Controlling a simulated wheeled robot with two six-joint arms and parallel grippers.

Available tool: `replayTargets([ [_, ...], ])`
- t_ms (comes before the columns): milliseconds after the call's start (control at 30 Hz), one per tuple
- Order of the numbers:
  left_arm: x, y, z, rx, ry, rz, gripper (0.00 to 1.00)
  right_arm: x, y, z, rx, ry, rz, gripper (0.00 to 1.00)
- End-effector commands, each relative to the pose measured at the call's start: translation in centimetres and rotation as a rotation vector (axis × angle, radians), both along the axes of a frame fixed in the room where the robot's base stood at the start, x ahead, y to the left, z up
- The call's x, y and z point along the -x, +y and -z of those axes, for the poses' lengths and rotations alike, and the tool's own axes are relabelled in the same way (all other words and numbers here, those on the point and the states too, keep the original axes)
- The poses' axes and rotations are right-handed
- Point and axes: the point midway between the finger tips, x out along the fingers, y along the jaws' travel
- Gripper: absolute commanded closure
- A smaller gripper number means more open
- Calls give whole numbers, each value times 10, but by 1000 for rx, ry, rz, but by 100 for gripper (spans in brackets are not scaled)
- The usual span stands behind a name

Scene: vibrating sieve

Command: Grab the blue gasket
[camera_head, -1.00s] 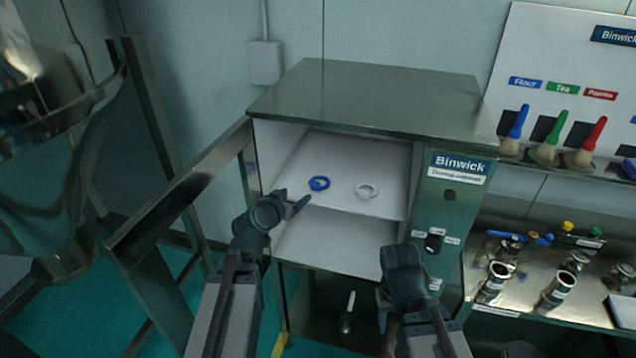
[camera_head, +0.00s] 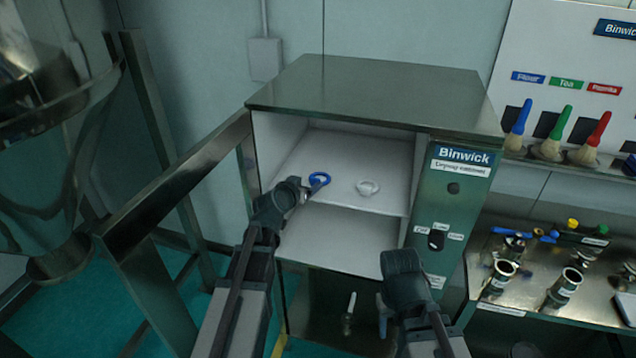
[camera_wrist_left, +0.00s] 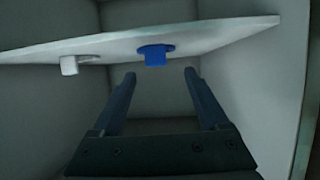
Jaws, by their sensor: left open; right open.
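The blue gasket (camera_head: 320,179) is a small ring lying on the upper shelf (camera_head: 340,195) of the open cabinet, near the shelf's left front. It also shows in the left wrist view (camera_wrist_left: 156,54), at the shelf edge, above and between the fingers. My left gripper (camera_head: 306,190) is at the cabinet's opening, just left of and in front of the blue gasket. In the left wrist view its fingers (camera_wrist_left: 160,80) are spread and empty, pointing toward the gasket. Whether a finger touches it is unclear. My right gripper (camera_head: 382,310) is open and lower, in front of the cabinet's right side.
A white gasket (camera_head: 368,187) lies on the same shelf, right of the blue one. The cabinet's control panel (camera_head: 450,220) stands at the right. A metal frame (camera_head: 180,185) rises at the left. A bench (camera_head: 530,290) with metal fittings is at the right.

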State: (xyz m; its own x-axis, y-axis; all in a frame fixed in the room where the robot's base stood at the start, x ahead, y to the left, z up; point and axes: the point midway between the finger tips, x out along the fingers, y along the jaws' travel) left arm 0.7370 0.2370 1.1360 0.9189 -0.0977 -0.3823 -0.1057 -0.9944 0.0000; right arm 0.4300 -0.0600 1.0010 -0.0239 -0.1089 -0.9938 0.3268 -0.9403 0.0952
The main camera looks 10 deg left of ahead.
Motion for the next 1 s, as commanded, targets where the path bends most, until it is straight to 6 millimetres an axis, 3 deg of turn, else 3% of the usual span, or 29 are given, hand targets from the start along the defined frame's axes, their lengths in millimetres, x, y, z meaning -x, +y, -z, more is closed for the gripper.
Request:
replayTargets([
  [300,-40,-10,20,-1,0,1,22,0,0,20,0,0,1,50],
  [567,-43,-11,20,0,0,0,22,0,0,20,0,0,1,50],
  [667,-43,-11,20,0,0,0,37,0,0,20,0,0,1,50],
  [1000,-42,-11,20,0,0,0,98,0,0,20,0,0,1,50],
])
